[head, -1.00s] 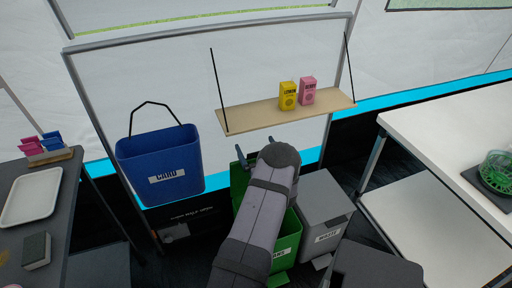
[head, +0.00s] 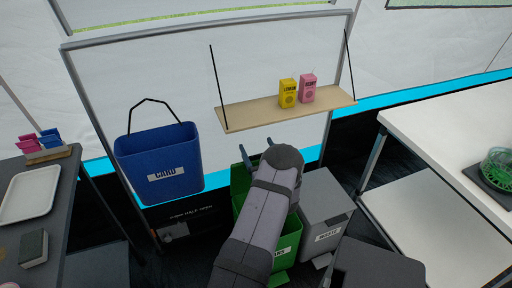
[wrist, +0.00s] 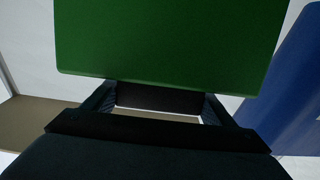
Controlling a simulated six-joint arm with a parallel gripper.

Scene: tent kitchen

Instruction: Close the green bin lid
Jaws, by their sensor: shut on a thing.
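The green bin (head: 289,243) stands on the floor, its upper part largely hidden by my arm. Its green lid (wrist: 170,40) fills the upper middle of the wrist view as a flat panel. In the head view, only bits of green show behind my gripper, so the lid's exact angle is hard to tell. My gripper (head: 256,154) is over the bin's back. In the wrist view, its two fingers (wrist: 158,98) stand apart at the lid's near edge, one towards each side, and are shut on the lid.
A grey waste bin (head: 325,212) stands close to the right of the green bin. A blue card bin (head: 160,160) hangs at left. A wooden shelf (head: 240,118) with a yellow box (head: 288,93) and a pink box (head: 307,88) hangs behind. A white table (head: 440,120) is at right.

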